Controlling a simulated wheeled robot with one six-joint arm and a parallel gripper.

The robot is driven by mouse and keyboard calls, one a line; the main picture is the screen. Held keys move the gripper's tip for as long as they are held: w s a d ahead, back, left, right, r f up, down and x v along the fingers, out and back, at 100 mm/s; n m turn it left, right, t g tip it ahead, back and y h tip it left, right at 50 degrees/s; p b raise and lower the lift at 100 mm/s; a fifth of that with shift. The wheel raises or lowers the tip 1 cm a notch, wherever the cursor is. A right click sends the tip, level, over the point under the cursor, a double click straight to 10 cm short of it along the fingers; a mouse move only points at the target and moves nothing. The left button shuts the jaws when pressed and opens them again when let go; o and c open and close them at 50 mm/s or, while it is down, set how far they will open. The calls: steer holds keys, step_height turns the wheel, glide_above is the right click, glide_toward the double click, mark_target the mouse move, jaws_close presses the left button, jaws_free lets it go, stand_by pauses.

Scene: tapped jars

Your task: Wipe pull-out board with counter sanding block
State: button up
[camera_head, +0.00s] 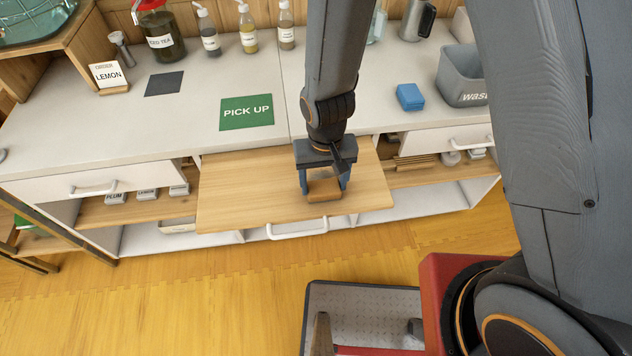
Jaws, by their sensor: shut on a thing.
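The pull-out board (245,190) is a light wooden panel extended from under the white counter, in the middle of the view. My gripper (323,188) points down over the right part of the board. It is shut on a small orange-brown sanding block (324,192), which sits between its fingers. The block is at the board's surface or very close to it; I cannot tell whether it touches. The upper part of the block is partly hidden by the gripper.
The white counter (180,115) holds a green PICK UP mat (246,112), a blue block (410,97), a grey waste bin (464,75), a LEMON order card (108,76) and several bottles along the back. Open shelves flank the board. The yellow floor in front is partly clear.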

steer(key=shift+w+d, duration=0.15)
steer(key=shift+d, duration=0.6)
steer(key=shift+w+a, duration=0.2)
steer(key=shift+w, duration=0.55)
steer(key=shift+w+a, duration=0.15)
steer(key=shift+w, duration=0.55)
steer(key=shift+w+a, duration=0.2)
steer(key=shift+w, duration=0.55)
steer(key=shift+w, duration=0.1)
steer(key=shift+w+a+b, duration=0.2)
steer(key=shift+w, duration=0.55)
steer(key=shift+w+a+b, duration=0.15)
steer(key=shift+w, duration=0.55)
steer(key=shift+w+a+b, duration=0.2)
steer(key=shift+w, duration=0.55)
steer(key=shift+s, duration=0.1)
steer(key=shift+s+d+p, duration=0.2)
steer(key=shift+s+p, duration=0.05)
steer(key=shift+s, duration=0.5)
steer(key=shift+s+d+p, duration=0.15)
steer(key=shift+s+p, duration=0.15)
steer(key=shift+s, duration=0.4)
steer(key=shift+s+d+p, duration=0.2)
steer(key=shift+s+p, duration=0.05)
steer(key=shift+s, duration=0.5)
